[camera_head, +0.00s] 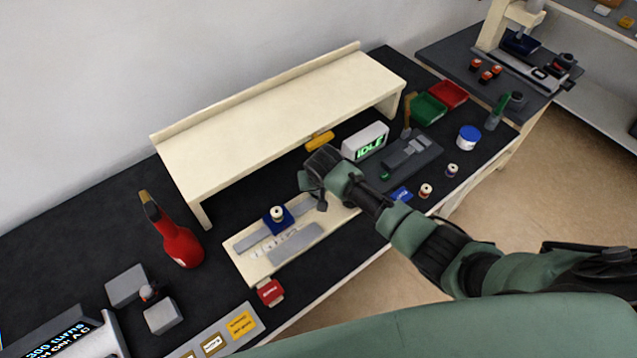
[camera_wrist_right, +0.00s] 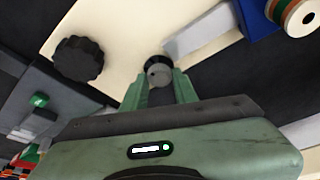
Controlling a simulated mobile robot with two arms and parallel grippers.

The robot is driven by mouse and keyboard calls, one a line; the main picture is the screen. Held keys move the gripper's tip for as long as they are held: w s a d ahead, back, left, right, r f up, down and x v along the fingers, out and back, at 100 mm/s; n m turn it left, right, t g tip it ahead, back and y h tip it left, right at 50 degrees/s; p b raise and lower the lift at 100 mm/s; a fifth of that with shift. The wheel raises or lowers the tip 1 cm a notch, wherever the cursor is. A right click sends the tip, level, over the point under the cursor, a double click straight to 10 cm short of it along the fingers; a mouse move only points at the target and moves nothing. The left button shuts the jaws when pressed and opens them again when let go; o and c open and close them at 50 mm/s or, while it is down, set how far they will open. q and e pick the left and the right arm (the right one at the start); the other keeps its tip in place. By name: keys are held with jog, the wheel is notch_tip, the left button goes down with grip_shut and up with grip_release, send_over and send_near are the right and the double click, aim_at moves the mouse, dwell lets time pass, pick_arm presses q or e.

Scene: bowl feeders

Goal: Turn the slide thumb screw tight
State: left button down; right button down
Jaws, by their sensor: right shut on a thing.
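My right gripper (camera_wrist_right: 159,84) is shut on a small round dark screw head with a grey face (camera_wrist_right: 158,71), at the cream fixture board (camera_wrist_right: 125,30). I take this for the slide thumb screw; its turn and tightness cannot be told. A larger lobed black knob (camera_wrist_right: 78,59) stands apart, to the left of the fingers. In the head view my right gripper (camera_head: 314,184) reaches down over the right end of the board (camera_head: 250,272), and its fingertips and the screw are hidden. A blue block (camera_head: 283,222) carrying a spool (camera_head: 277,212) sits on the grey rail (camera_head: 248,240). My left gripper is not in view.
A cream shelf (camera_head: 285,100) stands behind the board. A display reading IDLE (camera_head: 366,141) and a grey device (camera_head: 410,155) lie right of my gripper. Loose spools (camera_head: 425,190) lie near the front edge.

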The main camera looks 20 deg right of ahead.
jog(key=shift+w+r+m, duration=0.15)
jog(key=shift+m, duration=0.25)
jog(key=c, duration=1.1)
grip_release()
jog(key=v, duration=0.7)
jog(key=shift+s+r, duration=0.25)
jog(key=shift+r, duration=0.05)
jog(key=shift+a, duration=0.1)
